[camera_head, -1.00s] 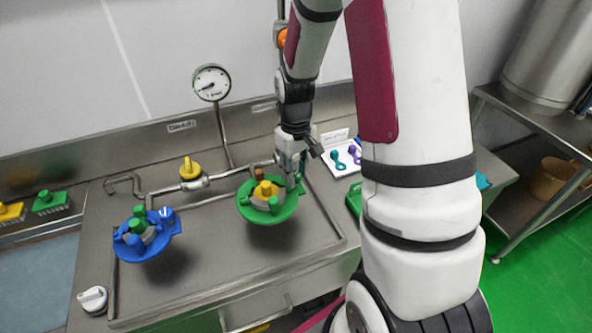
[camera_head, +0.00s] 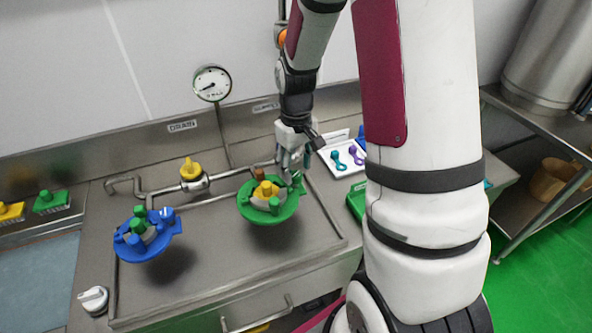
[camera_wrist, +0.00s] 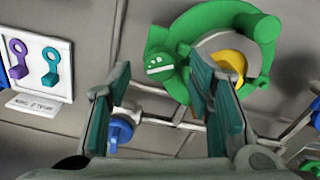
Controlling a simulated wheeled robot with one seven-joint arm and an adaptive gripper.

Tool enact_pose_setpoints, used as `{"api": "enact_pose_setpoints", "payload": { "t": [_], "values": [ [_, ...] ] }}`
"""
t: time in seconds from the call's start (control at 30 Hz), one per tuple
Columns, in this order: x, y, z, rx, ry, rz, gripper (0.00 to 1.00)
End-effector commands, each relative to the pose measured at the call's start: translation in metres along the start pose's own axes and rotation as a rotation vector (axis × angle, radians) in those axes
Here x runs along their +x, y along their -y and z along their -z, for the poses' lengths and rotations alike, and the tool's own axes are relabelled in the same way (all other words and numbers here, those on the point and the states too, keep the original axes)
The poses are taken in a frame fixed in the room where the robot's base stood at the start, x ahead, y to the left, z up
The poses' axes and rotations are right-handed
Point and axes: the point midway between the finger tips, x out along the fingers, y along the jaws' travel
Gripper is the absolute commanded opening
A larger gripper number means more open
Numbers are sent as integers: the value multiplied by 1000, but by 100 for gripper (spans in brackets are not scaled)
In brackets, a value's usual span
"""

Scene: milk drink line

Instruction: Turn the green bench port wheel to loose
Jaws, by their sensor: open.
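The green bench port wheel (camera_head: 252,213) is a round green dish with pegs and a yellow centre piece, at the right of the steel bench top. In the wrist view the green wheel (camera_wrist: 176,22) is at the top, right of centre, with a green tab bearing white marks (camera_wrist: 160,66) on its near side. My gripper (camera_head: 294,172) is beside the far right edge of the wheel. In the wrist view my gripper (camera_wrist: 162,95) has its two fingers spread apart and nothing held between them. I cannot tell whether a finger touches the wheel.
A similar blue wheel (camera_head: 160,246) is at the left of the bench. A yellow-handled valve (camera_head: 190,170) and pipes run behind both wheels. A gauge (camera_head: 211,83) rises at the back. A white board with coloured pieces (camera_head: 337,168) lies right of my gripper.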

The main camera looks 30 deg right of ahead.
Motion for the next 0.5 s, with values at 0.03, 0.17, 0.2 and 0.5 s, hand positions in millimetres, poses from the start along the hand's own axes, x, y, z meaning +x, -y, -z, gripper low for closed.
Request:
{"api": "enact_pose_setpoints", "payload": {
  "t": [0.03, 0.17, 0.2, 0.5],
  "values": [
    [-11, 0, 1, 0, -6, -2, 47],
    [-39, 0, 1, 0, -7, -3, 47],
    [-47, 0, 1, 0, -6, -2, 47],
    [-92, 0, 1, -1, -3, -1, 47]
  ]
}}
